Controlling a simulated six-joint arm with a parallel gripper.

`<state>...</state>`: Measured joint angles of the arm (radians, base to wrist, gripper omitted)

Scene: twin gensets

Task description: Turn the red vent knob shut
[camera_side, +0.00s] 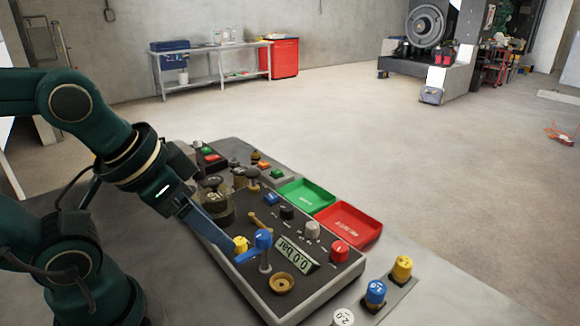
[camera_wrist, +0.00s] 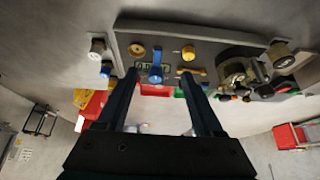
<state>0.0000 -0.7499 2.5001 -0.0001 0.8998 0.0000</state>
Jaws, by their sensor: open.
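The red knob (camera_side: 340,250) stands on the front right part of the dark control panel (camera_side: 300,297), right of the display reading "0.0 bar" (camera_side: 297,262). Whether a finger touches a knob I cannot tell. Red shows between the fingers there, but I cannot tell what it is.
A grey knob (camera_side: 312,230) and a black knob (camera_side: 287,212) stand behind the display. A brass ring (camera_side: 283,284) lies at the panel's front. A green tray (camera_side: 305,194) and a red tray (camera_side: 348,223) lie behind. Loose yellow (camera_side: 402,268) and blue (camera_side: 376,292) knobs stand at right.

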